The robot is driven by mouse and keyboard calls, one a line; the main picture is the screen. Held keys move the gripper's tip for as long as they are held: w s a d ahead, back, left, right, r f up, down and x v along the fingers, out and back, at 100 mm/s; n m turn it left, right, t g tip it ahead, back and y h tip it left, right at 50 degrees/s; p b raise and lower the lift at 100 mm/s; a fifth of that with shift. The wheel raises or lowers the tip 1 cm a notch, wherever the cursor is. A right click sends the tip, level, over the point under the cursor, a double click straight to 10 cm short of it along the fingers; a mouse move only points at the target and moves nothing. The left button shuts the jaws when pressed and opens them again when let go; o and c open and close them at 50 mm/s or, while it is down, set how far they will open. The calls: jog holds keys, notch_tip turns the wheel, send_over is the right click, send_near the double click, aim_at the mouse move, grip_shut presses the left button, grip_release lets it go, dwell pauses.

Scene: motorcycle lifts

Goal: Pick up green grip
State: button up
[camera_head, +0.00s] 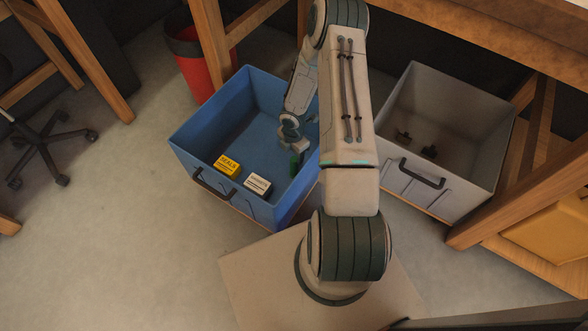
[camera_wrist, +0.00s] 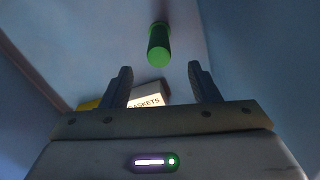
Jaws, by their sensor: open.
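The green grip (camera_head: 294,163) stands inside the blue bin (camera_head: 190,147), near its right side. In the wrist view the green grip (camera_wrist: 159,45) shows as a short green cylinder, beyond my fingertips and centred between them. My gripper (camera_wrist: 160,75) is open and empty, with a finger on each side of the gap. In the head view my gripper (camera_head: 299,148) is down inside the blue bin, close to the grip. My arm partly hides the right part of the bin, and I cannot tell the exact gap to the grip.
A yellow box (camera_head: 228,164) and a white box (camera_head: 257,184), marked GASKETS in the wrist view, lie in the bin near its front wall. A grey bin (camera_head: 453,177) with small dark parts stands to the right. A red bin (camera_head: 191,70) stands behind left, among wooden legs.

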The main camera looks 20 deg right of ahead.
aim_at(294, 159)
notch_tip(294, 159, down, 6)
jog(key=b, duration=0.2)
jog(key=shift+w+d+b, duration=0.1)
jog(key=shift+d+b, duration=0.05)
jog(key=shift+b, duration=0.25)
jog(key=shift+r, duration=0.15)
grip_shut()
